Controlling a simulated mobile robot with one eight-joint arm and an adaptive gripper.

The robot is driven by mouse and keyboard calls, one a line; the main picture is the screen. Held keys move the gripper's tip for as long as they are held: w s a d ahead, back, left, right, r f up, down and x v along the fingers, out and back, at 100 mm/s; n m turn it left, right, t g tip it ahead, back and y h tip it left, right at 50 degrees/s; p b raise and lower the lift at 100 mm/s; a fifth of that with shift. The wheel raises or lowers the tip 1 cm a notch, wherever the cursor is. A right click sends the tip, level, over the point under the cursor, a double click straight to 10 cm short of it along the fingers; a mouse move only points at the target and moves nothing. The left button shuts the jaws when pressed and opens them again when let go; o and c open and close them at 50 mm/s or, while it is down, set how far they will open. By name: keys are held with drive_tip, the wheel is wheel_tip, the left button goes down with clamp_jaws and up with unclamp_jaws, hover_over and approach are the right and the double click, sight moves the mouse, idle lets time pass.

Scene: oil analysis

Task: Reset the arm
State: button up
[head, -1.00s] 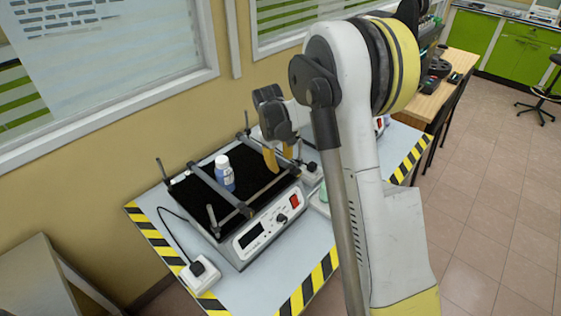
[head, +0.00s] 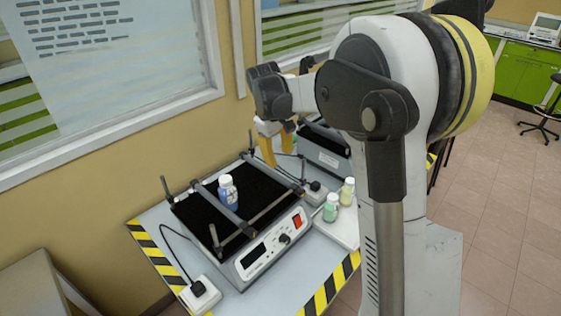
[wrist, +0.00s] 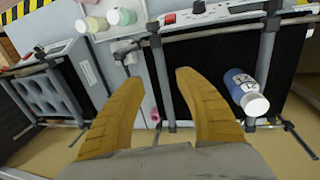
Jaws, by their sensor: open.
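My gripper (head: 277,146) is in the upper middle of the head view, above the back right corner of the shaker. In the wrist view my gripper (wrist: 158,100) shows two yellow fingers spread apart with nothing between them. It is open and empty. A blue bottle with a white cap (head: 228,192) stands on the black shaker platform, among its bars. The bottle (wrist: 244,90) is to the right of the fingers in the wrist view, apart from them. My own arm hides part of the table's right side in the head view.
The shaker (head: 270,250) sits on a table with yellow-black striped edges. A second device (head: 326,155) is behind. A power adapter (head: 200,295) lies front left. The wall and window are close behind.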

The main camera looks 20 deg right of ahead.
idle(0.4)
drive_tip(key=s+a+r+m+t, duration=0.1)
drive_tip(key=s+a+r+t, duration=0.15)
drive_tip(key=s+r, duration=0.35)
drive_tip(key=s+a+f+m+t+y, duration=0.1)
drive_tip(key=s+a+t, duration=0.1)
drive_tip(key=s, duration=0.8)
drive_tip(key=s+a+f+m+t+y, duration=0.1)
drive_tip(key=s+a, duration=0.4)
drive_tip(key=s, duration=0.5)
drive_tip(key=shift+s+a+m+t+b, duration=0.3)
drive_tip(key=shift+m+t, duration=0.15)
drive_tip(key=shift+m, duration=0.25)
